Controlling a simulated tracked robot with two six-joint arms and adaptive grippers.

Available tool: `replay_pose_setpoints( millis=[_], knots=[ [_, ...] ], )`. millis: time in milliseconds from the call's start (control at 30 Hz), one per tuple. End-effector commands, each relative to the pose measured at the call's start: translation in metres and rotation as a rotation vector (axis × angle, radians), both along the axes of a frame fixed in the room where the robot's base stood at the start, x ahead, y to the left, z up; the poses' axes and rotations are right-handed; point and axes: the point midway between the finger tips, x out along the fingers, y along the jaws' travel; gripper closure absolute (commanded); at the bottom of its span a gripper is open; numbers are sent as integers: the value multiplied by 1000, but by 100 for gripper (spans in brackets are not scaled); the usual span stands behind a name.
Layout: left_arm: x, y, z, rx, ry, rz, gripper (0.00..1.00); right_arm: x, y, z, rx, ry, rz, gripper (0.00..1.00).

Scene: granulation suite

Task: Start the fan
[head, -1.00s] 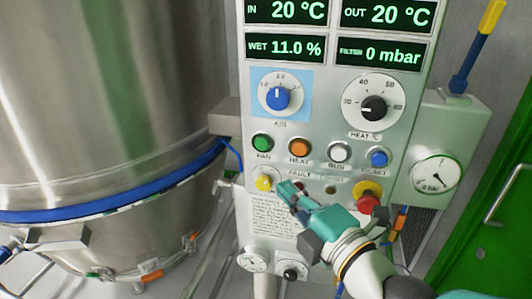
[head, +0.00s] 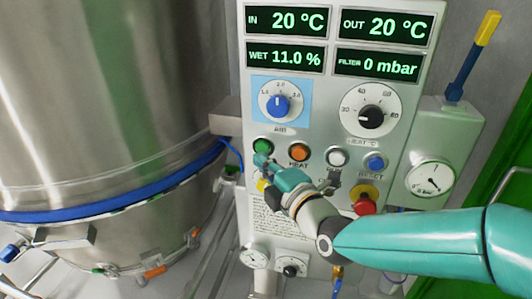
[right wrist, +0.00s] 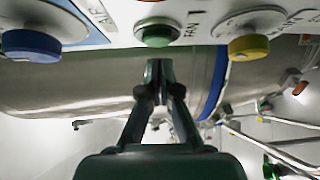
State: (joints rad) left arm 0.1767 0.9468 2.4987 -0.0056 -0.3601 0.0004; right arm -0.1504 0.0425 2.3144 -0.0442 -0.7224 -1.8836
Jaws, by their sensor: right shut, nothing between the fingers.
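The green fan button (head: 263,146) is at the left end of the button row on the control panel (head: 300,222). In the right wrist view the green button (right wrist: 157,33) is at top centre, with the word FAN beside it. My right gripper (head: 262,161) is shut and empty. Its fingertips are just below the green button in the head view and hide its label. In the right wrist view the fingertips (right wrist: 160,64) point at the button; I cannot tell whether they touch it. My left gripper is not in view.
An orange heat button (head: 299,152) is right of the green one. A red emergency-type button (head: 364,202) sits lower right. A blue air knob (head: 280,104) is above. A steel vessel (head: 110,90) stands left.

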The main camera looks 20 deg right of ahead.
Motion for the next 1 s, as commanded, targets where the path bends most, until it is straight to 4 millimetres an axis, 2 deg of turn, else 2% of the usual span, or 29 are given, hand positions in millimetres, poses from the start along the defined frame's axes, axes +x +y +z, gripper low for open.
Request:
replay_pose_setpoints(
  millis=[200, 567, 800, 1000],
  knots=[
    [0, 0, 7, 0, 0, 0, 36, 14, -9, 0, 1, 1, 0, 100],
    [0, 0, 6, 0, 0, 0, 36, 15, -10, 0, 1, 0, 1, 100],
    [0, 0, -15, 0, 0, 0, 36, 28, -19, -4, 0, -2, -2, 100],
    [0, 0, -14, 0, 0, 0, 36, 32, -23, 2, 3, -3, -6, 100]
  ],
)
